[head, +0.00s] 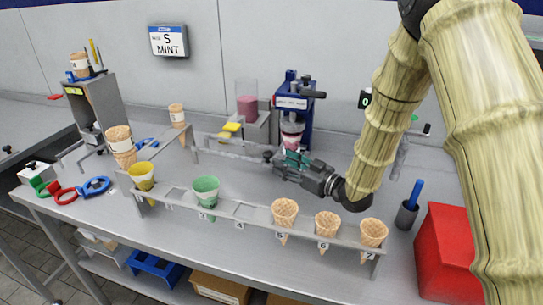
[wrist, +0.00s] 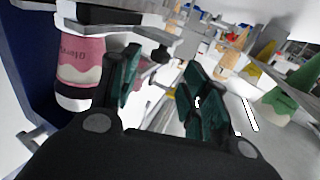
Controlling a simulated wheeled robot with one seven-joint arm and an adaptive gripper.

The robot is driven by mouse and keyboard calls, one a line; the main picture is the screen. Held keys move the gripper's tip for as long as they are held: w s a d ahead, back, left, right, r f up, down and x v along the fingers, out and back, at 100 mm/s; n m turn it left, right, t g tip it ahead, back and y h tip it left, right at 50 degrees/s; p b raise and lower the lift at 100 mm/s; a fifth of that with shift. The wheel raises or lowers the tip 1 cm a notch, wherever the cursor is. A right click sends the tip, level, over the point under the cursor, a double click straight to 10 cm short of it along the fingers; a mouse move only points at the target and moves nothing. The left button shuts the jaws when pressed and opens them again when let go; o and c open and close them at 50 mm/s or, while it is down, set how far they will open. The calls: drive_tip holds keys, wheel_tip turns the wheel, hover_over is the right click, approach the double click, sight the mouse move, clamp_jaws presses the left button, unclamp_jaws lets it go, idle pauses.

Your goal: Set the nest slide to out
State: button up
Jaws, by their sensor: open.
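The blue press (head: 309,120) stands at the back middle, with a pink and white cup (head: 292,137) held in it. The cup shows large at the left of the wrist view (wrist: 82,62). A small dark knob (head: 268,155) sits low in front of the press, and it shows between the fingers in the wrist view (wrist: 160,54). It seems to belong to the nest slide; the slide's body is mostly hidden, and its position cannot be read. My gripper (head: 284,160) is open and empty, its green fingertips just right of the knob. Contact cannot be told.
A front rack (head: 258,222) holds a yellow cone (head: 141,176), a green cone (head: 206,188) and several plain cones. A grey rail (head: 232,154) runs left of the knob. A red box (head: 446,255) and a dark cup with a blue handle (head: 407,214) stand right.

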sight(271, 156)
drive_tip(key=shift+p+x, duration=0.4)
drive_tip(key=shift+x, duration=2.6)
drive_tip(key=shift+c, duration=0.3)
clamp_jaws()
